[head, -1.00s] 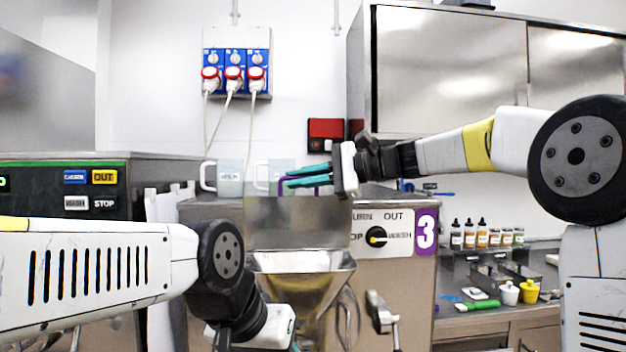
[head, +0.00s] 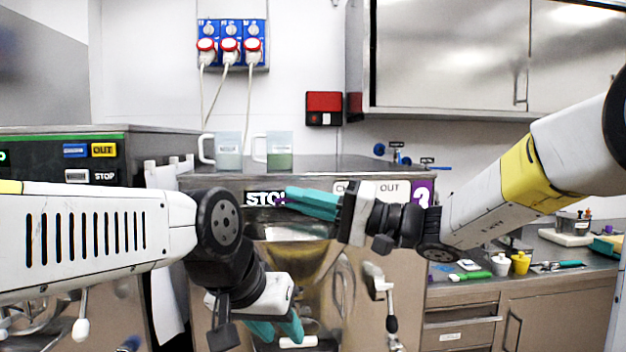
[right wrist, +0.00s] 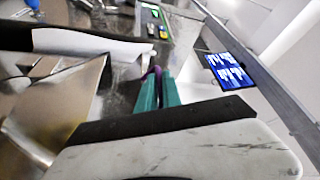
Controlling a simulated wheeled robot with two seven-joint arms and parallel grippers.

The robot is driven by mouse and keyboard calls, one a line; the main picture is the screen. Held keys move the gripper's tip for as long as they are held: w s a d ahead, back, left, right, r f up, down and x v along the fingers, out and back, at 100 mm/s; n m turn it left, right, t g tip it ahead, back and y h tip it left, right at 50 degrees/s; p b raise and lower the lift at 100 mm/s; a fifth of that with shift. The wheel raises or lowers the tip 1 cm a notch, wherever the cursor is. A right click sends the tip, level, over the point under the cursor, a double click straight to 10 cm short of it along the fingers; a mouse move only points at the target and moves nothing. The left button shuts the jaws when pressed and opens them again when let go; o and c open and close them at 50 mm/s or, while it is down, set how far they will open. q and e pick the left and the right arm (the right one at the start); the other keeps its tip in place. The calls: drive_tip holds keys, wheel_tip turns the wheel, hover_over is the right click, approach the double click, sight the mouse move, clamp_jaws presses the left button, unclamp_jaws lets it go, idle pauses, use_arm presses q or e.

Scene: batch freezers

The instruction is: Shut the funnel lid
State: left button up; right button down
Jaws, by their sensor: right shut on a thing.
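My right gripper (head: 285,197) reaches in from the right above the funnel at the front of the steel machine. Its teal fingers are shut on the purple handle of the funnel lid; a bit of purple shows at the fingertips in the right wrist view (right wrist: 154,73). The steel lid (head: 285,222) shows as a narrow dark band below the fingers, over the shiny funnel (head: 310,258); whether it touches the rim I cannot tell. My left gripper (head: 278,332) hangs low in front of the machine, its fingers apart and apparently empty.
Two jugs (head: 229,150) stand on the machine top behind the lid. A metal lever (head: 380,285) is right of the funnel. A side counter (head: 570,262) with small pots is at the right. A black control panel (head: 60,160) is on the left machine.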

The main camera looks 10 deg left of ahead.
drive_tip(key=shift+s+d+f+n+g+y, duration=0.1)
drive_tip(key=shift+s+f+n+g+y, duration=0.2)
drive_tip(key=shift+f+n, duration=0.85)
drive_tip(key=shift+s+d+f+n+g+y, duration=0.25)
drive_tip(key=shift+f+n, duration=0.4)
drive_tip(key=shift+f, duration=0.95)
drive_tip(key=shift+s+f+n+g+y, duration=0.15)
drive_tip(key=shift+s+f+n+g, duration=0.15)
drive_tip(key=shift+f+n, duration=0.85)
drive_tip(key=shift+f+m, duration=0.25)
drive_tip(key=shift+f, duration=0.05)
drive_tip(key=c, duration=1.8)
unclamp_jaws()
drive_tip(key=v, duration=0.7)
drive_tip(key=shift+d, duration=0.35)
drive_tip(key=shift+f, duration=0.1)
